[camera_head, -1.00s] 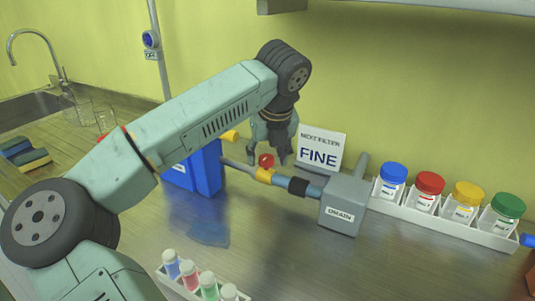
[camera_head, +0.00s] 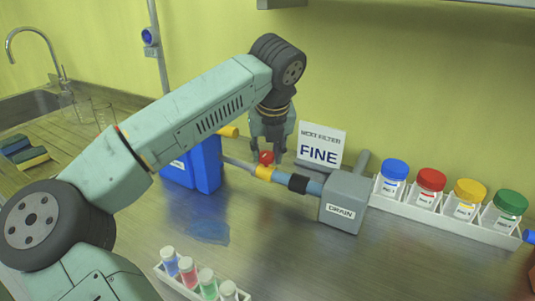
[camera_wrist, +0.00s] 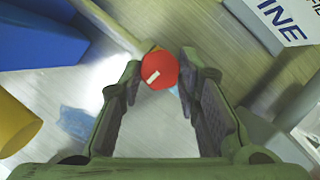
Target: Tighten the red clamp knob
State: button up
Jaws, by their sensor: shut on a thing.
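The red clamp knob (camera_head: 266,157) sits on top of a yellow clamp (camera_head: 263,173) around the pipe between the blue box and the grey drain block. In the wrist view the red knob (camera_wrist: 160,70) is round with a white mark across its face. My gripper (camera_head: 267,160) points down from above, its fingers on either side of the knob. In the wrist view the fingertips of my gripper (camera_wrist: 158,78) are shut on the knob. The clamp is mostly hidden beneath the knob in the wrist view.
A blue box (camera_head: 207,165) stands left of the clamp. The grey drain block (camera_head: 344,200) is to the right, with a "FINE" sign (camera_head: 320,145) behind. Several capped jars stand in a white rack (camera_head: 440,224) at right. A vial rack (camera_head: 180,284) is in front.

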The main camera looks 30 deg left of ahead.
jog(key=m+t+h+b, duration=0.1)
jog(key=m, duration=0.2)
jog(key=shift+a+m+b, duration=0.15)
jog(key=shift+m+b, duration=0.15)
jog(key=shift+m, duration=0.1)
jog(key=o, duration=1.2)
jog(key=shift+s, duration=0.1)
jog(key=shift+r, duration=0.1)
jog(key=shift+s+r, duration=0.1)
jog(key=shift+r, duration=0.15)
jog(key=s+d, duration=0.2)
jog(key=s, duration=0.4)
jog(key=s+d, duration=0.3)
jog(key=s, duration=0.3)
jog(key=s+d, duration=0.3)
jog(key=s, duration=0.3)
jog(key=shift+s+d+r, duration=0.2)
jog(key=shift+s+d, duration=0.05)
